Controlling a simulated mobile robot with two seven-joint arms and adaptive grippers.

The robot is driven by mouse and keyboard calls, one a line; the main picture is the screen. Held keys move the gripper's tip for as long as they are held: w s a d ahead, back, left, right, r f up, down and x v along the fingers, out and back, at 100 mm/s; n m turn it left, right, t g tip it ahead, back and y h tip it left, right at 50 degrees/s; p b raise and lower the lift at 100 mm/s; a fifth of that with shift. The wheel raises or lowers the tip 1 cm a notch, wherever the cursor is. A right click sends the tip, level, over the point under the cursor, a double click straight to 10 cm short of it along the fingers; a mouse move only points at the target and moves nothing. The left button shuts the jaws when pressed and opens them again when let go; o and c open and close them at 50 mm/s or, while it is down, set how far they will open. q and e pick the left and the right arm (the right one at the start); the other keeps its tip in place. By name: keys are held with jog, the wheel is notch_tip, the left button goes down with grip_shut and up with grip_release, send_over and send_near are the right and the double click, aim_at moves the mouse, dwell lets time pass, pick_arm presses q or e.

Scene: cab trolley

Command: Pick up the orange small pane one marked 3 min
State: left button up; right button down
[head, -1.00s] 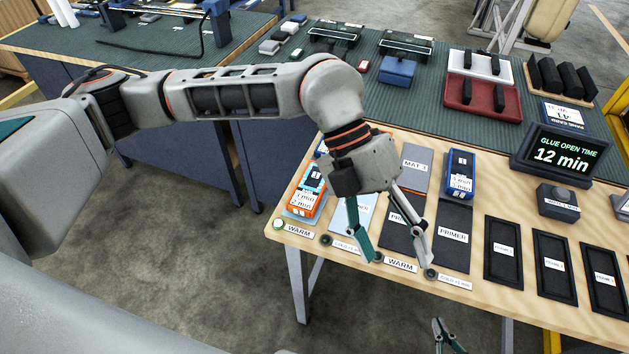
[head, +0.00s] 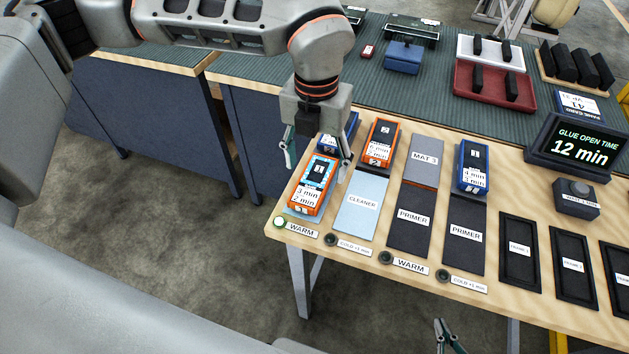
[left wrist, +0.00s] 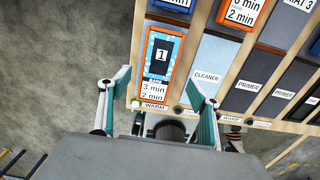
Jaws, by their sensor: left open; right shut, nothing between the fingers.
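The orange box marked 1 with "3 min" and "2 min" (head: 307,194) lies on the warm spot at the near left corner of the wooden table. My left gripper (head: 316,170) is open above its far part, one finger to each side. In the left wrist view the orange box (left wrist: 152,90) shows between the open fingers, ahead of them. I cannot tell whether they touch it. A second orange box (head: 381,145), marked 2, lies farther back to the right. My right gripper (head: 448,335) is shut and empty at the bottom edge, clear of the table.
A blue box (head: 331,145) sits close behind the orange box, partly hidden by my left gripper. The cleaner pad (head: 360,206) lies just right of it, then primer pads (head: 411,217). Another blue box (head: 473,166) lies farther right. A display (head: 577,145) reads glue open time 12 min.

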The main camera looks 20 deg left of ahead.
aim_at(314, 179)
pick_arm(q)
jog(key=f, duration=0.4)
jog(key=shift+a, duration=0.2)
jog(key=shift+c, duration=0.3)
jog(key=c, duration=1.3)
jog(key=shift+o, duration=0.2)
jog(key=shift+r, duration=0.1)
